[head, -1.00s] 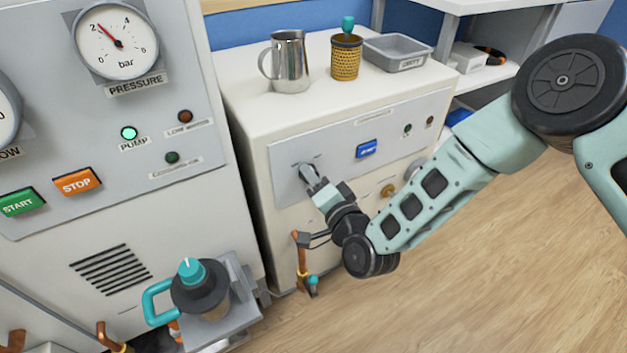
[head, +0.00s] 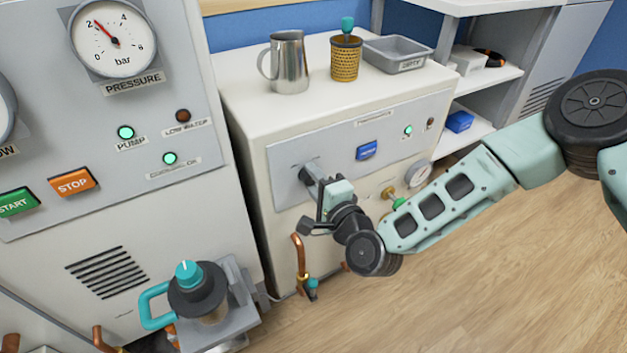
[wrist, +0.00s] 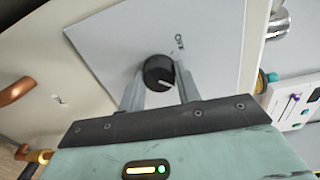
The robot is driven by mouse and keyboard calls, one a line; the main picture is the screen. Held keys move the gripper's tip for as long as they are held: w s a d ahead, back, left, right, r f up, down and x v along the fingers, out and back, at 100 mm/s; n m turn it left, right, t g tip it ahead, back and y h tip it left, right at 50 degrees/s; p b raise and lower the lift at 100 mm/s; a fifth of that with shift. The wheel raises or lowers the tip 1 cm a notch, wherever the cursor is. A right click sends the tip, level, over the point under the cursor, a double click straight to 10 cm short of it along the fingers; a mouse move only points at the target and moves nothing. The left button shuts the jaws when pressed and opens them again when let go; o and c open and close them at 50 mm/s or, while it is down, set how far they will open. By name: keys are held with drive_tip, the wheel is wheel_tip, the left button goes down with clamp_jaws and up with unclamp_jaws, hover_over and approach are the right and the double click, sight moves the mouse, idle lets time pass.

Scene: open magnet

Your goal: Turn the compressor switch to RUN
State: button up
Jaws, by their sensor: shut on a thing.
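The compressor switch is a round dark knob (wrist: 157,72) with a white pointer line, on the light front panel (wrist: 105,50). In the wrist view the pointer line slants to the lower right. A small label (wrist: 180,42) is printed beside it. My gripper (wrist: 160,92) is shut on the knob, one finger on each side. In the head view my gripper (head: 314,174) meets the left part of the compressor cabinet's panel (head: 285,160) and mostly hides the knob. A lamp (head: 408,131) on that panel glows green, and the compressor lamp (head: 170,158) on the left machine also glows green.
A metal jug (head: 289,65), an orange-brown cup (head: 346,60) and a grey tray (head: 397,52) stand on the cabinet. A copper pipe (head: 299,258) is below my gripper. A small gauge (head: 418,173) is right of it. The floor at right is clear.

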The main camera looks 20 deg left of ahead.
idle(0.3)
drive_tip(key=o, duration=1)
drive_tip(key=p+v, duration=0.2)
drive_tip(key=v, duration=1.5)
drive_tip(key=shift+s+d, duration=0.15)
drive_tip(key=shift+s, duration=0.05)
